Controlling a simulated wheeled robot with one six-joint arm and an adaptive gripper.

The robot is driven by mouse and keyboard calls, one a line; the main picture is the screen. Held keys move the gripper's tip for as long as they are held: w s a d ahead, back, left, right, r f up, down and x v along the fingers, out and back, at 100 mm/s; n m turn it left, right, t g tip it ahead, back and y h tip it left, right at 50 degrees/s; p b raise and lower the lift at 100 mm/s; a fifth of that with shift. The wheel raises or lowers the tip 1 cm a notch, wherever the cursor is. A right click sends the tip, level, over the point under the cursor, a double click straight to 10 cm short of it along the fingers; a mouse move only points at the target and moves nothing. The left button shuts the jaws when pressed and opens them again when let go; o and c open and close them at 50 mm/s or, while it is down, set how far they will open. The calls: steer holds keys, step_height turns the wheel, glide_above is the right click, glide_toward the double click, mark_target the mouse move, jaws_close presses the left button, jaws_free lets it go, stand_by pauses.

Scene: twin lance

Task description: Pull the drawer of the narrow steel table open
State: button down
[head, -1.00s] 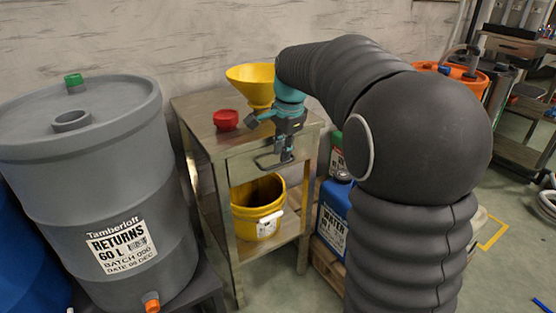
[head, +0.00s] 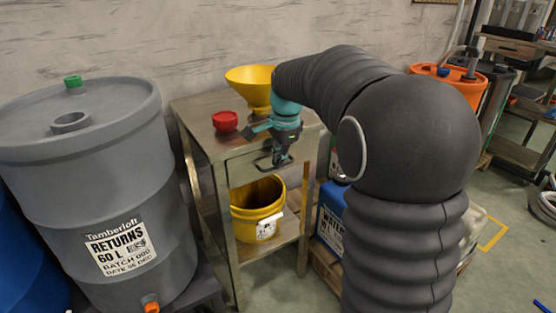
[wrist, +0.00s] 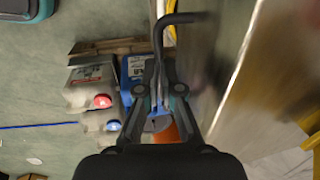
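The narrow steel table (head: 190,108) stands against the wall, left of my arm. Its drawer (head: 240,168) lies under the top, and its front looks flush with the frame. A dark bar handle (head: 262,166) is on the drawer front. In the wrist view the handle (wrist: 183,18) bends away from the steel front and runs down between my fingers. My gripper (head: 275,162) is at the handle, over its right part. In the wrist view my gripper (wrist: 159,68) has its fingertips close together on both sides of the bar and looks shut on it. The exact contact is small and dark.
A yellow funnel (head: 250,82) and a red cup (head: 225,121) stand on the table top. A yellow bucket (head: 257,212) is on the lower shelf. A grey barrel (head: 90,190) stands close on the left, and a blue canister (head: 330,215) on the right.

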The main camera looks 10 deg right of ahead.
steer(key=c, duration=1.5)
jaws_free()
steer(key=shift+s+d+f, duration=0.1)
steer(key=shift+d+f, duration=0.05)
steer(key=shift+f, duration=0.05)
steer(key=shift+s+d+r+p, duration=0.25)
steer(key=shift+s+r, duration=0.2)
steer(key=shift+r, duration=2.15)
steer(key=shift+s+d+r+p, duration=0.1)
steer(key=shift+s+r+p, duration=0.25)
steer(key=shift+r, duration=2.3)
steer(key=shift+s+d+r+p, duration=0.2)
steer(key=shift+s+r, duration=0.3)
steer(key=shift+r, duration=2.1)
steer(key=shift+s+d+r, duration=0.1)
steer(key=shift+s+r, duration=0.25)
steer(key=shift+r, duration=1.6)
steer(key=shift+s+d+r, duration=0.15)
steer(key=shift+s+r, duration=0.15)
steer(key=shift+r, duration=1.7)
steer(key=shift+s+d+r, duration=0.1)
steer(key=shift+s+r, duration=0.25)
steer(key=shift+r, duration=1.6)
steer(key=shift+s, duration=0.1)
